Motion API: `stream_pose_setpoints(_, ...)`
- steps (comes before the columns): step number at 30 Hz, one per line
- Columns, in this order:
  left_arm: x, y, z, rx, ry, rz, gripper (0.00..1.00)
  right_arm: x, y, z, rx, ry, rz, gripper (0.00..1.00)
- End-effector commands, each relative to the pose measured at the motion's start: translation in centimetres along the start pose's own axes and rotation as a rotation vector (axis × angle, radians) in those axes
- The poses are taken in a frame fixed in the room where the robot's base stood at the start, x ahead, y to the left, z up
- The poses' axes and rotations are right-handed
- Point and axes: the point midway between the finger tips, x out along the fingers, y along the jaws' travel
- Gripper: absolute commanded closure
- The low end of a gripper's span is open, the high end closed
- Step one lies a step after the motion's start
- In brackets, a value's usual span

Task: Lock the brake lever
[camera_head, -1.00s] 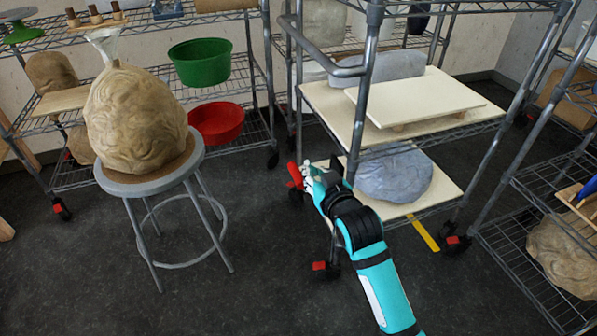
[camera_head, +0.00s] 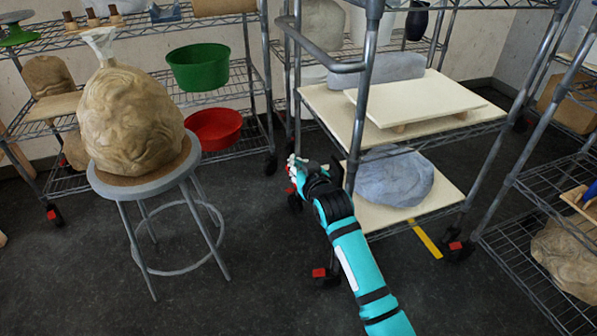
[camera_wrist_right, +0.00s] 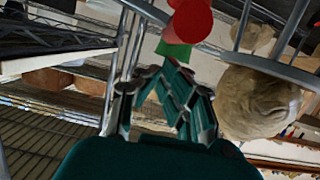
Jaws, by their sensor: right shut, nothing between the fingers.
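My right gripper (camera_head: 296,168) is shut and empty, low beside the near left post of the middle wheeled rack. Right by it, a small red brake lever (camera_head: 291,190) shows at a black caster (camera_head: 295,202), partly hidden by the gripper. I cannot tell whether they touch, or whether this lever is up or down. Another red brake lever (camera_head: 319,272) is on the rack's near caster, beside my right forearm. A third red lever (camera_head: 455,246) is on its right caster. In the right wrist view the closed fingers (camera_wrist_right: 175,80) hold nothing. My left gripper is not in view.
The wheeled rack (camera_head: 357,110) carries boards and a grey-blue wrapped lump (camera_head: 394,176). A stool (camera_head: 150,184) with a bagged clay lump (camera_head: 130,115) stands left. Red (camera_head: 215,128) and green (camera_head: 198,64) bowls sit on the shelf behind. Floor between stool and rack is clear.

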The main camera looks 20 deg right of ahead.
Motion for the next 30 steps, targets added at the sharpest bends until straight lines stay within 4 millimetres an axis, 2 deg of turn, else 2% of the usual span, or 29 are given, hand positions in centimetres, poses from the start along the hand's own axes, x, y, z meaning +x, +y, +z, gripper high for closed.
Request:
stream_pose_setpoints(6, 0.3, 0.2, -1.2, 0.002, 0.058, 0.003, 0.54, 0.2, 0.0, 0.9, 0.0, -0.001, 0.0, 1.0)
stream_pose_setpoints(17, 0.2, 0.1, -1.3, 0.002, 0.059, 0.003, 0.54, 0.1, 0.0, 0.9, -0.002, -0.002, 0.0, 1.0)
stream_pose_setpoints(30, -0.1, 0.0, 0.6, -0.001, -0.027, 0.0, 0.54, 0.3, -0.6, 1.7, -0.073, -0.003, 0.017, 1.0)
